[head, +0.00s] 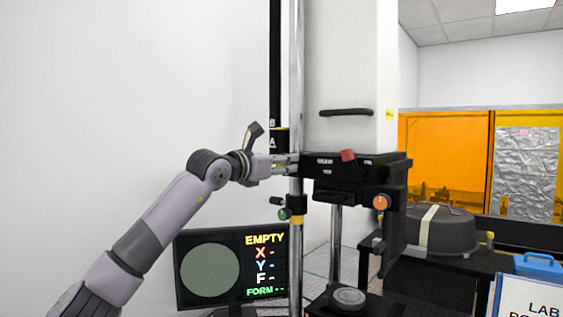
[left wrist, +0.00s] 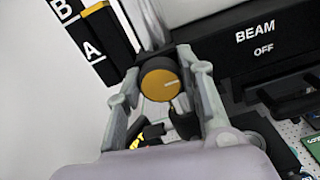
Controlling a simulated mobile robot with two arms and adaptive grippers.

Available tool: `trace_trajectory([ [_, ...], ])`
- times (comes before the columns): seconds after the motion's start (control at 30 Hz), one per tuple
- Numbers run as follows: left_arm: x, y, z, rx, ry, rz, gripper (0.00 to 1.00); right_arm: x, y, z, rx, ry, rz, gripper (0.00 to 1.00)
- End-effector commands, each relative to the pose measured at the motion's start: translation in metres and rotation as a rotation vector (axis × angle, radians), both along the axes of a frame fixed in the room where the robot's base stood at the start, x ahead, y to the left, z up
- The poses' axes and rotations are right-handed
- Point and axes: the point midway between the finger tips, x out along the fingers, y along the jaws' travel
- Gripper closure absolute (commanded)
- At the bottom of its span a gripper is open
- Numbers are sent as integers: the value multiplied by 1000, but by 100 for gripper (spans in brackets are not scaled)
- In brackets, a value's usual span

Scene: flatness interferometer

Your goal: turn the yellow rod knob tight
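The yellow rod knob (left wrist: 160,84) has a dark rim and a pale line on its face. In the left wrist view it sits between the two fingers of my left gripper (left wrist: 160,68), one on each side. The gaps are very small, and I cannot tell whether the fingers press on the knob or only stand around it. In the head view my left gripper (head: 288,163) reaches from the left to the upright rod (head: 296,95), beside the black head of the instrument (head: 360,168). The knob is not clearly visible there. My right gripper is not in view.
A green knob (head: 284,214) sits lower on the rod. An orange knob (head: 380,202) is on the instrument's right. A monitor (head: 183,295) reading EMPTY stands below my arm. Space left of my arm is clear.

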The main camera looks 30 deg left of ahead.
Motion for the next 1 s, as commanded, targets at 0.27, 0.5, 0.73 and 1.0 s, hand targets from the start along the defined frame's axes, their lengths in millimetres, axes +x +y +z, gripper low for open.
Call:
trace_trajectory([
  [0.27,0,0,0,0,0,0,86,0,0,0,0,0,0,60],
  [0.5,0,0,0,-3,-1,1,94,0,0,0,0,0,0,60],
  [0.73,0,0,-1,-55,2,-1,94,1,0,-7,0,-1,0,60],
  [1.0,0,0,-2,-236,16,-2,94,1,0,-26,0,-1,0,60],
])
